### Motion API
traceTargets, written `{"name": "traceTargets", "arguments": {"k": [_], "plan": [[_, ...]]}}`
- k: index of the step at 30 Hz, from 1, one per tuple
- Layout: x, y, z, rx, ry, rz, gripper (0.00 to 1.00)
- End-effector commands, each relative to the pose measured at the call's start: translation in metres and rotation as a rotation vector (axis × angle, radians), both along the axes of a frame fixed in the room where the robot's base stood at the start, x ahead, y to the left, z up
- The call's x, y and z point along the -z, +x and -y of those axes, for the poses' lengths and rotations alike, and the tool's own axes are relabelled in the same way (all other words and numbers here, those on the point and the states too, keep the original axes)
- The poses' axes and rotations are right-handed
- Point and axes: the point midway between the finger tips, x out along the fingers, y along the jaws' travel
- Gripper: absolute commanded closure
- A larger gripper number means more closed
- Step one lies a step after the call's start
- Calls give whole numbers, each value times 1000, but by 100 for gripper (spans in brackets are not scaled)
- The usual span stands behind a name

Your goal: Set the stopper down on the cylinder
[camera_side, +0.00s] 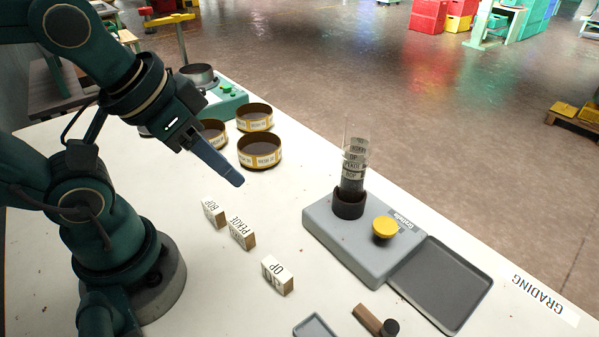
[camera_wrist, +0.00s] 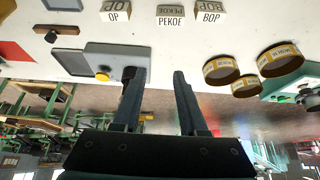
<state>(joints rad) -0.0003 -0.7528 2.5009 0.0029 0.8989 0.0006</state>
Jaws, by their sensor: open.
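The yellow round stopper (camera_side: 385,227) sits on the grey stand (camera_side: 330,228), to the right of the cylinder. In the wrist view, the stopper (camera_wrist: 102,77) shows left of my fingers. The clear cylinder (camera_side: 356,140) stands upright in a dark collar on the stand, with dark material and stacked labels showing in it. Its top looks uncovered. In the wrist view, the cylinder is mostly hidden behind a finger. My gripper (camera_side: 238,181) is open and empty, above the table left of the stand. Its two fingers are apart in the wrist view (camera_wrist: 158,80).
Three labelled blocks, BOP (camera_side: 214,214), PEKOE (camera_side: 242,234) and OP (camera_side: 277,275), stand on the table. Round tins (camera_side: 260,151) stand behind. A dark tray (camera_side: 440,285) adjoins the stand's right. A wooden-handled tool (camera_side: 369,319) lies in front. Table between blocks and stand is clear.

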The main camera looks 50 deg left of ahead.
Motion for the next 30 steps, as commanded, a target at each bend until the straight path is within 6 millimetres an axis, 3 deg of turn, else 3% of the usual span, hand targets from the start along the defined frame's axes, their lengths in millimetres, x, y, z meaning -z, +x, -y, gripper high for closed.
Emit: {"name": "traceTargets", "arguments": {"k": [10,17,23,30], "plan": [[0,0,0,19,8,-2,58],[-15,12,11,289,108,45,58],[-30,38,53,762,194,64,58],[-21,58,134,1384,238,95,58]]}}
